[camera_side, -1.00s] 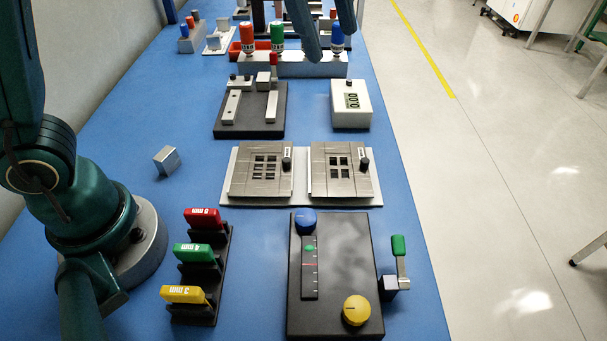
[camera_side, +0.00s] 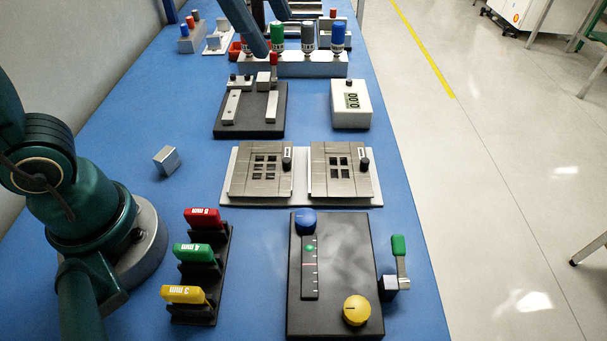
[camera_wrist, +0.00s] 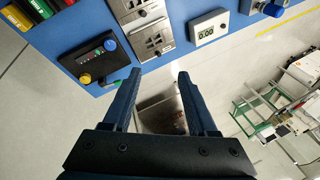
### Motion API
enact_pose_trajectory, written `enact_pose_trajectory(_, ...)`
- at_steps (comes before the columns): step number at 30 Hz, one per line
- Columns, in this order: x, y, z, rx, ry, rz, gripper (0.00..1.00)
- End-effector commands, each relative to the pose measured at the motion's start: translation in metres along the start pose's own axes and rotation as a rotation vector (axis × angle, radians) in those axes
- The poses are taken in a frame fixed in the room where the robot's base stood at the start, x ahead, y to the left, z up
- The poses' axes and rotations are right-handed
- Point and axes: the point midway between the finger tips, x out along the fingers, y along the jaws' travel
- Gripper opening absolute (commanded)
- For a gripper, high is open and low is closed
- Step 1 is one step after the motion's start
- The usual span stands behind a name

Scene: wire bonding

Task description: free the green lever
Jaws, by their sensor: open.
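The green lever (camera_side: 399,246) has a green grip on a metal arm and stands upright at the right side of a black panel (camera_side: 345,240). The panel carries a blue knob, a yellow knob and a scale with a green marker.
Red, green and yellow tagged blocks (camera_side: 202,250) sit in a black rack left of the panel. Behind are two metal plates (camera_side: 260,172), a white display box (camera_side: 350,104), a black fixture (camera_side: 255,125) and a knob stand (camera_side: 290,66). A small metal block (camera_side: 166,158) lies left.

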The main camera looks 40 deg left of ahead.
Motion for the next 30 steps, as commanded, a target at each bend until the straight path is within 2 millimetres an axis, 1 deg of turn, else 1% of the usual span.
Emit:
enact_pose_trajectory(2, 0.000, 0.000, 0.000, -0.019, 0.000, 0.000, 0.63)
enact_pose_trajectory(5, 0.000, 0.000, -0.001, -0.115, 0.004, -0.001, 0.63)
enact_pose_trajectory(8, -0.003, -0.002, -0.006, -0.313, 0.030, -0.004, 0.63)
enact_pose_trajectory(11, -0.002, -0.005, -0.017, -0.576, 0.060, 0.019, 0.63)
enact_pose_trajectory(16, 0.014, -0.008, -0.043, -1.028, 0.072, 0.113, 0.63)
enact_pose_trajectory(20, 0.033, -0.007, -0.065, -1.370, 0.034, 0.207, 0.63)
enact_pose_trajectory(21, 0.040, -0.006, -0.072, -1.475, 0.014, 0.237, 0.63)
enact_pose_trajectory(23, 0.051, -0.003, -0.083, -1.630, -0.027, 0.282, 0.63)
enact_pose_trajectory(24, 0.060, -0.001, -0.090, -1.734, -0.062, 0.309, 0.63)
enact_pose_trajectory(26, 0.074, 0.005, -0.101, -1.887, -0.126, 0.350, 0.63)
enact_pose_trajectory(27, 0.085, 0.009, -0.109, -1.989, -0.175, 0.374, 0.63)
enact_pose_trajectory(29, 0.102, 0.017, -0.120, -2.137, -0.264, 0.404, 0.63)
enact_pose_trajectory(30, 0.115, 0.024, -0.127, -2.231, -0.333, 0.416, 0.63)
